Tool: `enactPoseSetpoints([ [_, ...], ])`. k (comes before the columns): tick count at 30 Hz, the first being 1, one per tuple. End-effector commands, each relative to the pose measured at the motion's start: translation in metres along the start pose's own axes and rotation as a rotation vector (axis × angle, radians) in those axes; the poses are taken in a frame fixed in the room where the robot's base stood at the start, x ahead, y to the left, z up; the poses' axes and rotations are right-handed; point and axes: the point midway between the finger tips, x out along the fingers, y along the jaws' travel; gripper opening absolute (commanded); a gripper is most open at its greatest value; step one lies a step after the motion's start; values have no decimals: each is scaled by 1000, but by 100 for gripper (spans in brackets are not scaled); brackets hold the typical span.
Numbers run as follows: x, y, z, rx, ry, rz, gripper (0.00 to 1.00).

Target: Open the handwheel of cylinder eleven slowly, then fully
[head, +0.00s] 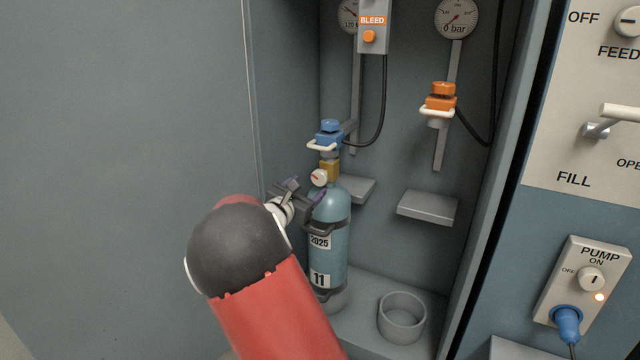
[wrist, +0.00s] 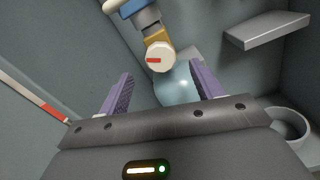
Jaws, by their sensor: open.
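Cylinder eleven (head: 328,232), a blue-grey bottle labelled 2025 and 11, stands upright at the cabinet's left. Its rounded top shows in the wrist view (wrist: 176,88). A brass valve (head: 329,165) on top carries a small white round handwheel (head: 319,177) with a red mark. In the wrist view the handwheel (wrist: 160,57) faces me, just above the gap between the fingertips. My gripper (head: 287,189) is at the cylinder's upper left, with two purple fingers (wrist: 160,80) apart and nothing between them. Contact with the cylinder cannot be told.
A blue filling connector (head: 328,133) sits above the valve with a hose. An orange connector (head: 439,98) hangs at right over a grey shelf (head: 428,206) and an empty ring holder (head: 402,318). Gauges (head: 457,18), a bleed box (head: 373,22) and a pump switch (head: 590,280) are nearby.

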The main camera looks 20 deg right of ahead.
Motion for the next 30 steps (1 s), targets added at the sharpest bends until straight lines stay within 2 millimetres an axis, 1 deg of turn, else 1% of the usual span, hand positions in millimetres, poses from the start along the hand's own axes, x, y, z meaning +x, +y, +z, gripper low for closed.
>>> enactPoseSetpoints([
  [5,23,0,2,2,-3,-2,66],
  [9,47,0,2,0,-3,-2,66],
  [12,60,0,1,-1,-3,-1,66],
  [15,70,0,1,-1,-2,0,66],
  [19,75,0,0,-1,0,0,66],
  [26,76,0,0,-1,0,1,66],
  [30,76,0,0,-1,0,1,47],
])
